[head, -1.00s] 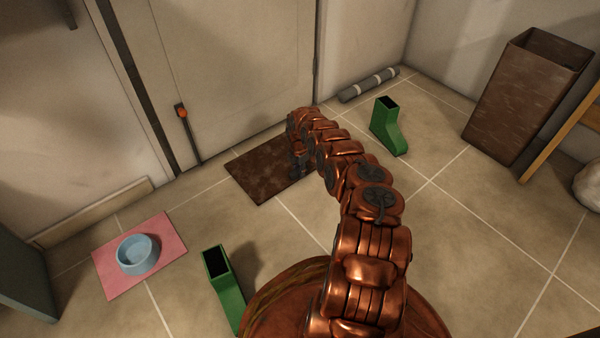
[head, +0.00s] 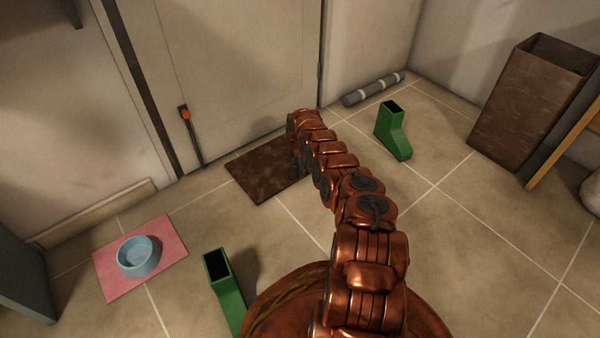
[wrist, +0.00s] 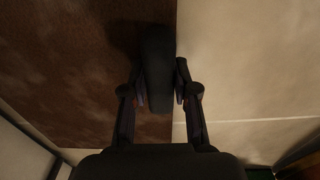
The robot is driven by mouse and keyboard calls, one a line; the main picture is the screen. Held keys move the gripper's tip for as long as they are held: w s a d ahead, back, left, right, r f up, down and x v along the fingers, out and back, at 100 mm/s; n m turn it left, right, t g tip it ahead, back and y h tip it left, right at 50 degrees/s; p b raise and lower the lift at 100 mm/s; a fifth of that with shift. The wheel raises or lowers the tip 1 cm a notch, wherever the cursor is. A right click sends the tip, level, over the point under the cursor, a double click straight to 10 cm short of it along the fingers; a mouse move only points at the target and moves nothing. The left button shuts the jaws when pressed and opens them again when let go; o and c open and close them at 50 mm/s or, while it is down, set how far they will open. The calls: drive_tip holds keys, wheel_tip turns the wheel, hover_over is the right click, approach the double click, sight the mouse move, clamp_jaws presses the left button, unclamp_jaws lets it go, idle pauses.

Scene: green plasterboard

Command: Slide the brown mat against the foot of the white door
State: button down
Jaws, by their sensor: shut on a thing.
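The brown mat (head: 258,174) lies flat on the tiles in front of the white door (head: 235,65). A narrow strip of floor shows between its far edge and the foot of the door. My arm hides the mat's right end in the head view. In the wrist view the mat (wrist: 65,70) fills the left side, its straight edge running beneath my gripper (wrist: 158,95). My gripper is shut at that edge, with a dark, round-ended piece between its fingers; how this piece joins the mat is unclear. In the head view the fingers are mostly hidden.
Green boots stand right of the mat (head: 392,132) and near my base (head: 224,290). A blue bowl (head: 137,257) sits on a pink mat (head: 108,283) at left. A grey roll (head: 373,89) lies along the wall. A tall brown bin (head: 525,115) stands at right.

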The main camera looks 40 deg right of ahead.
drive_tip(key=shift+w, duration=0.45)
